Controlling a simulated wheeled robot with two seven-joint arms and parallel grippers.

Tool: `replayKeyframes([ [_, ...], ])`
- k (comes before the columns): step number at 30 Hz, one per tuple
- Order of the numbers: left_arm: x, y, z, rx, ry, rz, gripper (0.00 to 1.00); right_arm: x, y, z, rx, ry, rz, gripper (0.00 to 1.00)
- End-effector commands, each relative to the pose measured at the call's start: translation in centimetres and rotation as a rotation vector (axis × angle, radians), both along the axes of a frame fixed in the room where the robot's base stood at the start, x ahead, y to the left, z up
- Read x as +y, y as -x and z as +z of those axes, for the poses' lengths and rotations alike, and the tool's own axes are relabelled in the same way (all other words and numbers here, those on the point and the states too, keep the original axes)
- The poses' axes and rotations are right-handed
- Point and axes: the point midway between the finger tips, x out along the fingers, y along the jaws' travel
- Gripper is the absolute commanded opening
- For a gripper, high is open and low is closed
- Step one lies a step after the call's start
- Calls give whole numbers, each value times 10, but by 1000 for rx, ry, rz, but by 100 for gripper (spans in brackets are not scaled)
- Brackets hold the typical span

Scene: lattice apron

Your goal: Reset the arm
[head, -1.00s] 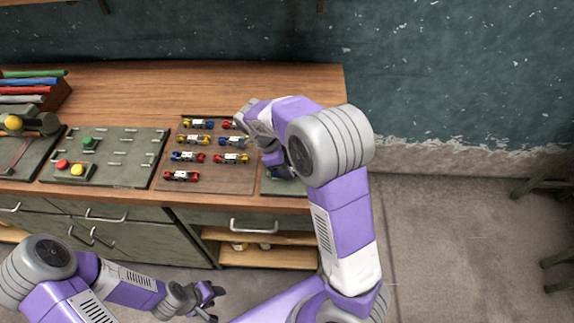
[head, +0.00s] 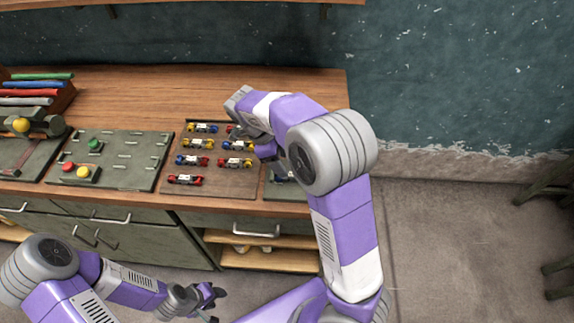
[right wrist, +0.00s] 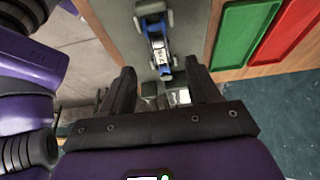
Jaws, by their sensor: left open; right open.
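My right arm reaches over the right end of the workbench (head: 300,82) in the head view, its wrist raised above the bench and its fingertips mostly hidden behind the arm. In the right wrist view my right gripper (right wrist: 163,82) is open, its two dark fingers apart. A blue and white toy car (right wrist: 157,42) lies on a grey-green surface beyond the fingertips, with nothing seen gripped. My left gripper (head: 212,298) is open and empty, low in front of the bench drawers.
A brown board (head: 215,186) holds several toy cars in rows. Left of it is a grey-green panel (head: 130,150) with coloured buttons. Green (right wrist: 245,32) and red (right wrist: 287,28) trays show in the right wrist view. Bare floor (head: 450,250) lies to the right.

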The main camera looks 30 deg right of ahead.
Motion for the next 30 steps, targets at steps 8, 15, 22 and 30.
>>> replayKeyframes([
  [8, 0, 0, 3, 0, 0, 0, 43, 5, -3, 14, 1, 0, 0, 61],
  [15, 0, 0, 17, 0, 0, 0, 43, 5, -3, 28, 1, 0, 0, 61],
  [22, 0, 0, 60, 0, 0, 0, 43, 5, -3, 71, 0, 0, 1, 61],
  [30, 0, 0, 92, 0, 0, 0, 43, 5, -3, 102, 2, 0, 1, 61],
])
